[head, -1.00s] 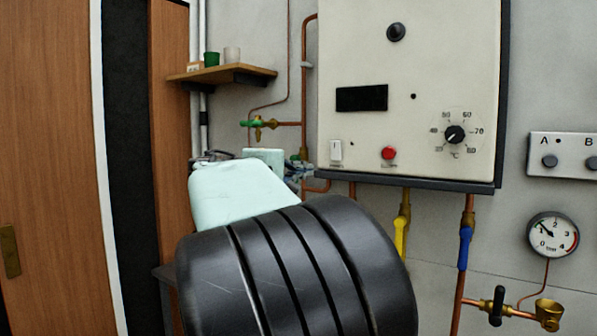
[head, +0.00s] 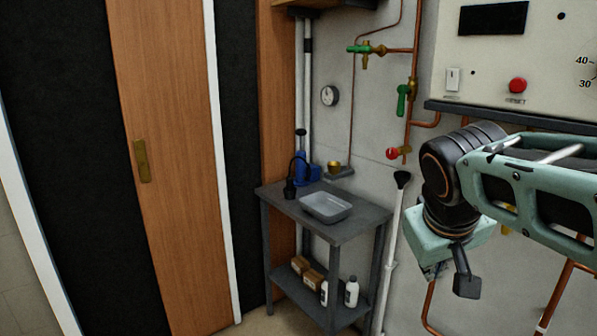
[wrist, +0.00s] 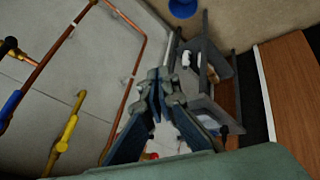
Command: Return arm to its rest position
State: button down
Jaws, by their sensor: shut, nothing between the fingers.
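My arm reaches in from the right edge of the head view, in front of the boiler's lower part. My gripper (head: 466,285) hangs below the dark wrist joint, pointing down, beside the pipes under the white boiler panel (head: 478,55). In the wrist view my gripper (wrist: 160,88) shows its two dark fingers meeting near the picture's middle, shut with nothing held. The fingers hide part of the wall behind them.
A grey table (head: 268,192) with a grey tray (head: 325,215) stands left of my gripper. A mop or brush (head: 402,180) leans on the wall between them. A wooden door (head: 175,120) is at left. Yellow (wrist: 68,135) and blue (wrist: 10,106) valve handles are at left in the wrist view.

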jog(key=s+a+f+m+y, duration=0.25)
jog(key=s+a+f, duration=0.35)
jog(key=s+a, duration=0.4)
notch_tip(320, 180, up, 13)
jog(key=s+p, duration=0.1)
jog(key=p, duration=1.2)
jog(key=shift+s+d+p, duration=0.15)
jog(key=shift+d+p, duration=0.1)
jog(key=shift+p, duration=0.05)
